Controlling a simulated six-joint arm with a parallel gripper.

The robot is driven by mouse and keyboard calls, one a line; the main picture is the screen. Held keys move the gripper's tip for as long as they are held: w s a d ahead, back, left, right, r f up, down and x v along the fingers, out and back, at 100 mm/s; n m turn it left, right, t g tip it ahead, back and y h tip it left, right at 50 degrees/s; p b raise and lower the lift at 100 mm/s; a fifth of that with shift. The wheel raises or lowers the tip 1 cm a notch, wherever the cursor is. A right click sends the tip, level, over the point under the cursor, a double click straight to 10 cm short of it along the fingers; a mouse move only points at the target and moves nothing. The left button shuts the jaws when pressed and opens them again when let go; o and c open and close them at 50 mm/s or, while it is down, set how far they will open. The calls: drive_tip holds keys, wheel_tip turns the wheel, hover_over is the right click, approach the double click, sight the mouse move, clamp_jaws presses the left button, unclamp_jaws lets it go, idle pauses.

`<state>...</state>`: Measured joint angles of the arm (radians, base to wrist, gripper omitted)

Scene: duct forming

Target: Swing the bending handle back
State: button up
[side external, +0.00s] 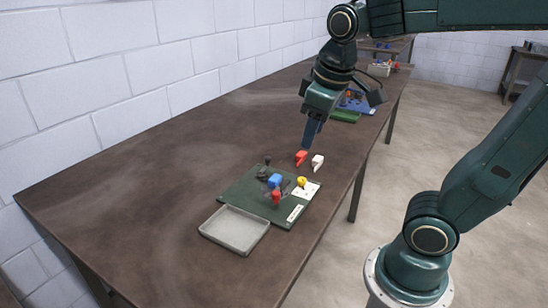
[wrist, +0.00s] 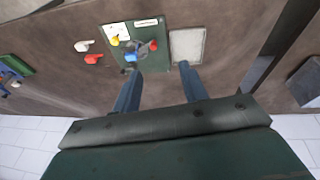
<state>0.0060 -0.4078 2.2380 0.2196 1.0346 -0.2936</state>
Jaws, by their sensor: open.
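A dark green board (side external: 238,191) lies on the table and carries a small bending fixture; it also shows in the wrist view (wrist: 152,64). On the board are a blue block (side external: 275,181), a red knob-like part (side external: 277,197), a yellow part (side external: 302,182) and a dark upright part (side external: 267,161). Which of these is the bending handle I cannot tell for sure. My gripper (side external: 308,142) is open and empty, above the table beyond the board, apart from it. In the wrist view its two fingers (wrist: 161,71) stand well apart with nothing between them.
A shallow grey tray (side external: 254,246) sits against the board's near edge. A loose red piece (side external: 301,156) and a white piece (side external: 317,162) lie on the table near my gripper. Blue and green items (side external: 356,103) lie farther back. The table's left side is clear.

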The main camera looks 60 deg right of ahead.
drive_tip(key=w+d+f+n+g, duration=0.1)
drive_tip(key=w+d+g, duration=0.1)
drive_tip(key=w, duration=0.3)
drive_tip(key=w+d+f+g, duration=0.1)
drive_tip(key=w+f+g, duration=0.1)
drive_tip(key=w, duration=0.3)
drive_tip(key=n+g, duration=0.1)
drive_tip(key=g, duration=0.2)
approach(276, 193)
drive_tip(key=w+d+v, duration=0.1)
drive_tip(key=v, duration=0.4)
drive_tip(key=shift+s+a+f+g, duration=0.1)
drive_tip(key=shift+s+a+g, duration=0.05)
drive_tip(key=shift+a+g, duration=0.2)
drive_tip(key=shift+s+f, duration=0.1)
drive_tip(key=shift+f, duration=0.05)
drive_tip(key=shift+x, duration=6.7)
clamp_jaws()
